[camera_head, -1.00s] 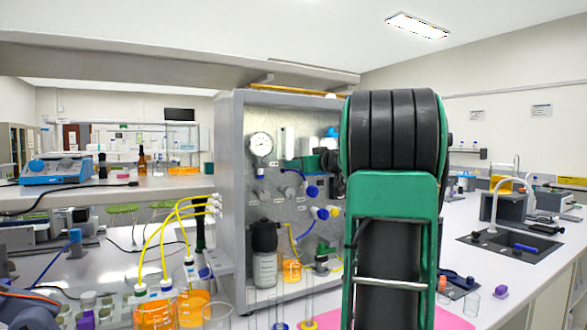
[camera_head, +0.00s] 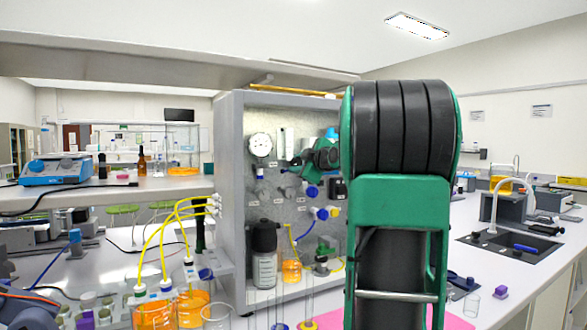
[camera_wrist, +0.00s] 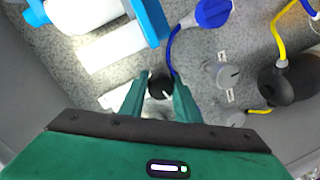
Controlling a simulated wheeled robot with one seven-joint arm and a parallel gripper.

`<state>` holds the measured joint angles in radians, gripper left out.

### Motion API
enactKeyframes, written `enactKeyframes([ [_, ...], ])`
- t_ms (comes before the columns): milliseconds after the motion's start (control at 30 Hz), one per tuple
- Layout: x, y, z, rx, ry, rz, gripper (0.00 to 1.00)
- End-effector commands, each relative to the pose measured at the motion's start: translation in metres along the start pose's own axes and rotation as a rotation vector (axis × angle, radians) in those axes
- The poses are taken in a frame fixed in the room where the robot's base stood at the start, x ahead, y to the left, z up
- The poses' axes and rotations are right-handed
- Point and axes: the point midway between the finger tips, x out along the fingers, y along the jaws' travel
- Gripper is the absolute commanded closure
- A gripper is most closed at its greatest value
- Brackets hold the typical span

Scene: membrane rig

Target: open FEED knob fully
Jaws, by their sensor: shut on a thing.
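A black round knob (camera_wrist: 161,86) with a white pointer mark shows in the wrist view, on the speckled grey panel. I cannot read a FEED label beside it. My gripper (camera_wrist: 159,100) has its two green fingers on either side of this knob and is shut on it. In the head view my gripper (camera_head: 296,165) is at the upper middle of the rig's panel (camera_head: 297,212), right of the round gauge (camera_head: 260,145). The held knob cannot be made out there.
Grey knobs (camera_wrist: 222,75) and a blue valve (camera_wrist: 213,12) with blue tubing sit close to my gripper. A dark-capped bottle (camera_head: 264,255) stands at the panel's foot. Beakers of orange liquid (camera_head: 191,308) with yellow tubes stand at the front left.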

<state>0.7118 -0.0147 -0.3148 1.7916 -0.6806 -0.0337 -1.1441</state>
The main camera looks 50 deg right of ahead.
Motion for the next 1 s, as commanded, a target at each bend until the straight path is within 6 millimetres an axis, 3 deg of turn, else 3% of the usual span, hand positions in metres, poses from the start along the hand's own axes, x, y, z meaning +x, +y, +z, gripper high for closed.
enactKeyframes([
  [33, 0.0019, -0.0079, -0.0065, -0.040, 0.008, -0.012, 0.93],
  [1000, 0.0035, -0.0103, -0.0008, -0.946, -0.091, 0.071, 0.93],
])
